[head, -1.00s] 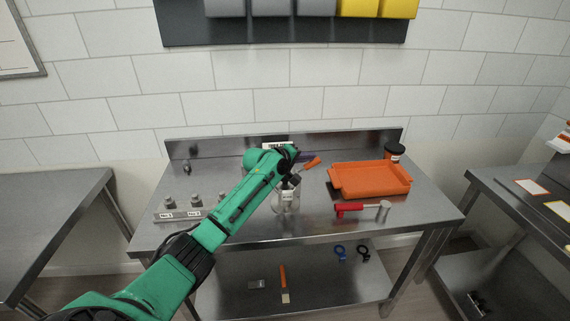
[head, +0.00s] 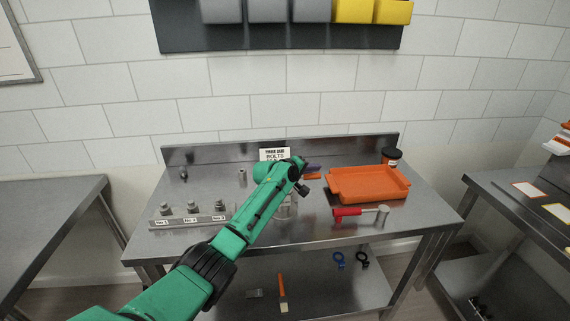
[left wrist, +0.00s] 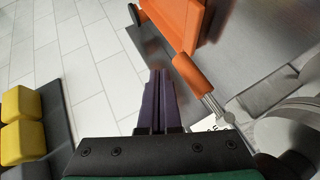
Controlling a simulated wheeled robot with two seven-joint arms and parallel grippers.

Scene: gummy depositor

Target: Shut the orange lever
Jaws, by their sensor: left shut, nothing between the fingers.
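The orange lever (head: 312,177) lies roughly level beside the metal depositor (head: 287,208), partly behind my left gripper in the head view. In the left wrist view the orange lever (left wrist: 193,75) sits on a metal rod leading toward the grey round depositor body (left wrist: 290,132). My left gripper (head: 310,167) has purple fingers, just above or beside the lever in the head view. In the left wrist view the gripper (left wrist: 158,72) is shut and empty, just left of the lever with a small gap. My arm hides much of the depositor. My right gripper is not in view.
An orange tray (head: 368,198) stands right of the lever, with a dark-lidded jar (head: 392,158) behind it. A red-handled hammer (head: 362,212) lies in front. A rack of bolts (head: 190,221) stands on the left. The table's right front corner is clear.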

